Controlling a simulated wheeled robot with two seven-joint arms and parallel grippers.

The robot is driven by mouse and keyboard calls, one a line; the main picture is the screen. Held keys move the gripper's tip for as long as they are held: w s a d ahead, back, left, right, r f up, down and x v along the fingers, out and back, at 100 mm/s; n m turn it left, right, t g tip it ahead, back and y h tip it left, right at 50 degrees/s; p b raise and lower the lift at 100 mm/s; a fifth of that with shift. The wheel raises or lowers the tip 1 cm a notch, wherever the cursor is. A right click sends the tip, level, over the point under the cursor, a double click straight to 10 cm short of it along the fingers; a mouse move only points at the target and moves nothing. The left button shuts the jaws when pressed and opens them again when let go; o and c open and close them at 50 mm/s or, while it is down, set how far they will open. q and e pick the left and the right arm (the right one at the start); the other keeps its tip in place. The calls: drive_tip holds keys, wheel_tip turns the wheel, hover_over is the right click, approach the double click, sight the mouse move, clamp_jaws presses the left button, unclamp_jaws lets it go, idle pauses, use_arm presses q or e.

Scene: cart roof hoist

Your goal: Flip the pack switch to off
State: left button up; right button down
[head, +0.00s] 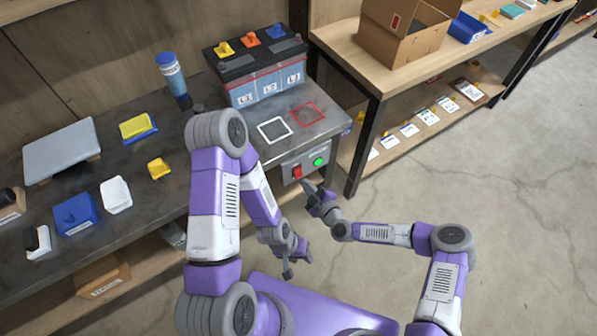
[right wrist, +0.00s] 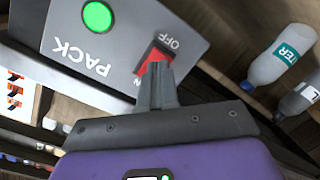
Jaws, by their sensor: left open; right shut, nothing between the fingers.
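The pack switch is a red rocker (head: 297,171) on a grey panel (head: 291,179) on the bench front, beside a green lamp (head: 318,162) that looks lit. In the right wrist view the red rocker (right wrist: 158,52) sits between the OFF and ON labels, beside the word PACK. My right gripper (head: 308,184) is shut and empty; its fingertips (right wrist: 156,66) overlap the rocker's ON-side part in the wrist view. I cannot tell whether they touch, or which way the rocker is tilted. My left gripper (head: 288,272) is open and empty, lower, in front of the bench.
A battery (head: 262,88) with yellow, orange and blue caps stands on the bench (head: 185,150) above the panel, near white and red outlined squares. A shelf unit with a cardboard box (head: 385,42) stands to the right. The floor at right is clear.

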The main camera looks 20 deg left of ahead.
use_arm(q)
drive_tip(key=shift+r+p, duration=0.65)
drive_tip(key=shift+r, duration=0.15)
use_arm(e)
drive_tip(key=v, duration=0.4)
drive_tip(key=shift+s+d, duration=0.1)
drive_tip(key=shift+d, duration=0.1)
use_arm(q)
wheel_tip(320, 180, up, 2)
drive_tip(key=shift+r+p, duration=0.1)
drive_tip(key=shift+p, duration=1)
use_arm(e)
drive_tip(key=s+d+f+m+g+h, duration=0.1)
drive_tip(key=s+d+m+g+h, duration=0.7)
drive_tip(key=s+d+m, duration=1.1)
drive_tip(key=d+m+g, duration=0.1)
drive_tip(key=d+m, duration=0.1)
drive_tip(key=m, duration=0.1)
drive_tip(key=shift+s+f+g+h, duration=0.3)
drive_tip(key=shift+s, duration=0.05)
use_arm(q)
drive_tip(key=shift+c, duration=0.3)
use_arm(e)
drive_tip(key=shift+d, duration=0.15)
